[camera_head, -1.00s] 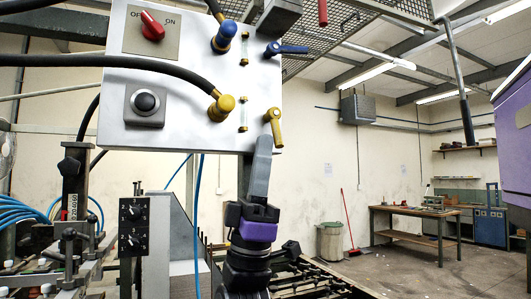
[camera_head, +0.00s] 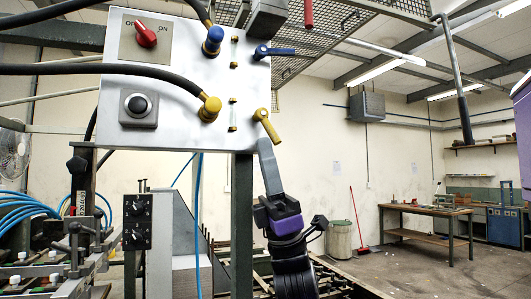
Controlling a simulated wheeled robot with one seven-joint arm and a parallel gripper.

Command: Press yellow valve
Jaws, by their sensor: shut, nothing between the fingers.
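The yellow valve (camera_head: 267,125) is a small lever on the right side of the white control panel (camera_head: 180,135). Its handle slants down to the right. My gripper (camera_head: 264,143) comes up from below, its grey fingers together with nothing between them. The fingertips are right at the lower end of the yellow handle and seem to touch it; exact contact cannot be told. A yellow hose fitting (camera_head: 210,109) sits left of the valve.
A blue valve lever (camera_head: 273,51) is above the yellow one. A red switch (camera_head: 146,34) and a black button (camera_head: 137,104) are on the panel's left. A wire mesh guard (camera_head: 330,35) hangs at upper right. Open room lies right of the panel.

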